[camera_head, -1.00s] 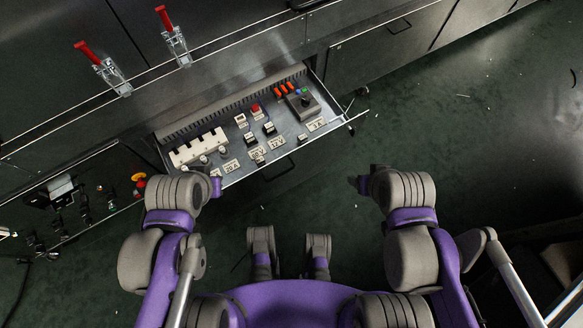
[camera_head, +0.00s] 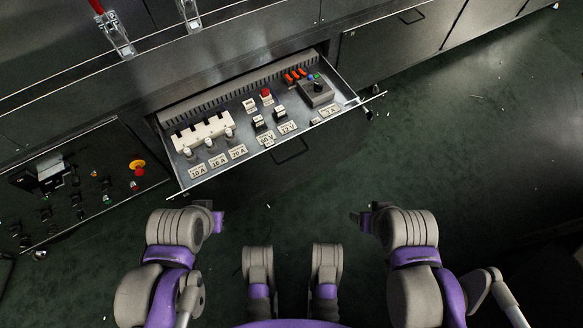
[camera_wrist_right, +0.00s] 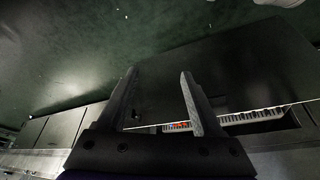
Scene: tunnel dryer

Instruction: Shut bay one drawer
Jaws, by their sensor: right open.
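An open drawer (camera_head: 180,181) juts out from the dark metal cabinet in the head view. It holds a white terminal block, labelled cards, switches, a red button and a grey control box. A dark handle (camera_head: 291,152) is on its front. My left gripper (camera_head: 217,217) is below the drawer's left front corner, apart from it; its jaws are too small to judge. My right gripper (camera_head: 361,220) is in front of and below the drawer's right part, apart from it. In the right wrist view its two fingers (camera_wrist_right: 158,103) are spread with nothing between them.
Red-handled clamps (camera_head: 115,32) stand on the cabinet above. The dark green floor (camera_head: 470,150) at right is mostly clear, with small scraps.

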